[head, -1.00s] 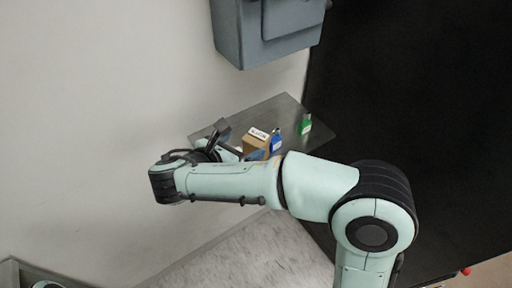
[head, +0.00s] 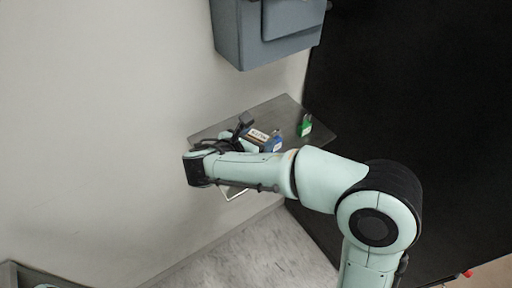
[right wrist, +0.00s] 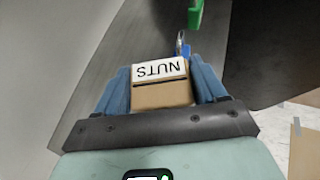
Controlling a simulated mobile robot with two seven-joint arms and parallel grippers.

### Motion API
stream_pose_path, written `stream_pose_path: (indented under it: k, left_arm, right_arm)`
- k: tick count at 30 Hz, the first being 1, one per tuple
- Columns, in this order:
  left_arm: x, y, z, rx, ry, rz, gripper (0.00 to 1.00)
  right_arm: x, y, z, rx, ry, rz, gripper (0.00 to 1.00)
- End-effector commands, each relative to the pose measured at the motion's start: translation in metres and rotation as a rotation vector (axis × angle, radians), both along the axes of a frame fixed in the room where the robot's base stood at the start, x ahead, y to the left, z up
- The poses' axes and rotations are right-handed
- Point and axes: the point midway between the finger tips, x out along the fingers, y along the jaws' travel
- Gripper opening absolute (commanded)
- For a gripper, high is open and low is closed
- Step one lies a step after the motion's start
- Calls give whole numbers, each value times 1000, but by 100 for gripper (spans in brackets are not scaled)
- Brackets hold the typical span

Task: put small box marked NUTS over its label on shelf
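The small brown box (right wrist: 161,95) has a white strip reading NUTS, upside down in the right wrist view. It also shows in the head view (head: 258,135), partly hidden by my right gripper, and is over or on the grey metal shelf (head: 272,108). My right gripper (right wrist: 161,82) has its blue fingers along both sides of the box, with no gap showing, so it looks shut on it. The gripper shows in the head view too (head: 245,132). The box's shelf label is not visible. My left gripper is not in view.
A blue object (head: 277,141) stands close beside the box, and a green object (head: 305,125) is farther right on the shelf. A grey wall-mounted case (head: 265,45) hangs above. A pale wall is left, a black surface right.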

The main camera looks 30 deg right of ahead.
Motion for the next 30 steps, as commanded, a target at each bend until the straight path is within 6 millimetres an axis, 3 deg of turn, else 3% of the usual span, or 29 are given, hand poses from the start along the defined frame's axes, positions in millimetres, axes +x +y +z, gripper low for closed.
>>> stream_pose_path:
  k: [1, 3, 5, 13, 24, 30]
  left_arm:
    - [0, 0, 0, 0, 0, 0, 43]
    - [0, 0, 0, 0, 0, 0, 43]
    - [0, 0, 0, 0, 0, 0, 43]
    - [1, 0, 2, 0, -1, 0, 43]
    - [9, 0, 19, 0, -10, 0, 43]
    - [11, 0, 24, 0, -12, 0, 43]
  right_arm:
    - [0, 0, 0, 0, 0, 0, 47]
    - [0, 0, 0, 0, 0, 0, 32]
    - [0, 0, 1, 0, -1, 0, 26]
    - [0, 0, 10, 1, -4, -1, 26]
    - [0, 0, 81, 3, -6, 0, 26]
    - [0, 0, 100, 0, -2, 0, 26]
